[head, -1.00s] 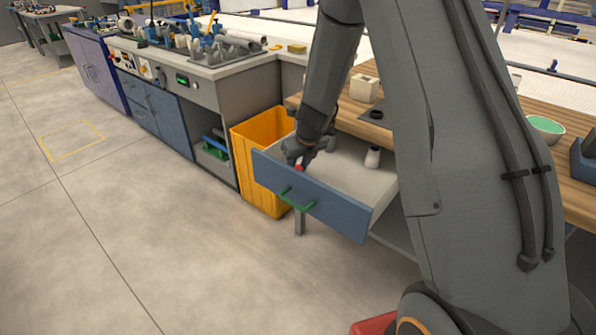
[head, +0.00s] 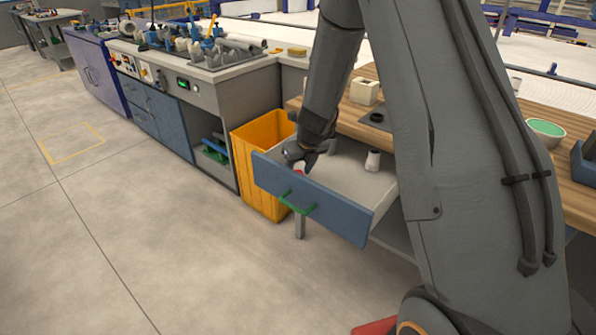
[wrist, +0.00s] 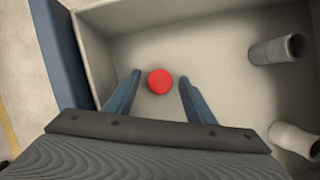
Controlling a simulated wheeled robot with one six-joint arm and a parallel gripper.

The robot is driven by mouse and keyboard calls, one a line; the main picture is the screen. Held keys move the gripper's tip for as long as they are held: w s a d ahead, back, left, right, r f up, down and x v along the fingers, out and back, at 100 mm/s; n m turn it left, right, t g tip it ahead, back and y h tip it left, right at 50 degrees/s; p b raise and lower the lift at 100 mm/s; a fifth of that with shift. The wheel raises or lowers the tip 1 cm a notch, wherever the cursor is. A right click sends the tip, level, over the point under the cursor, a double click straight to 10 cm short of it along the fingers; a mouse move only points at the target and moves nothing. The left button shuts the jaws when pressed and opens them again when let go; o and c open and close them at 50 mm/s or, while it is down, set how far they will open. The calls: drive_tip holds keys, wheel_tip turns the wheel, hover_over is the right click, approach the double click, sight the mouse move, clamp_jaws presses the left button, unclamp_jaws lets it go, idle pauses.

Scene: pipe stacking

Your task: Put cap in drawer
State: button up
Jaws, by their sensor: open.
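The red cap (wrist: 160,81) lies on the floor of the open drawer (wrist: 105,22). In the wrist view my gripper (wrist: 160,80) is open, with one blue finger on each side of the cap and a visible gap to both. In the head view my gripper (head: 300,157) is inside the drawer near its blue front (head: 310,195), and only a bit of red shows by it. Whether the fingers touch the drawer floor cannot be told.
Two pale pipe pieces stand in the drawer, one grey (wrist: 278,49) and one cream (wrist: 295,140), to the right of the cap. An orange bin (head: 258,180) stands left of the drawer. The wooden worktop (head: 345,120) overhangs the drawer's back.

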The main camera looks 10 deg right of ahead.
drive_tip(key=p+v, duration=0.3)
drive_tip(key=v, duration=0.8)
drive_tip(key=s+r+n+g, duration=0.2)
drive_tip(key=s+r+n, duration=0.2)
drive_tip(key=s+n, duration=1.1)
drive_tip(key=s+d+r+n+g+h, duration=0.1)
drive_tip(key=s+r+n, duration=0.3)
drive_tip(key=s+n, duration=1.2)
drive_tip(key=shift+d+n+g, duration=0.25)
drive_tip(key=shift+n+g, duration=0.35)
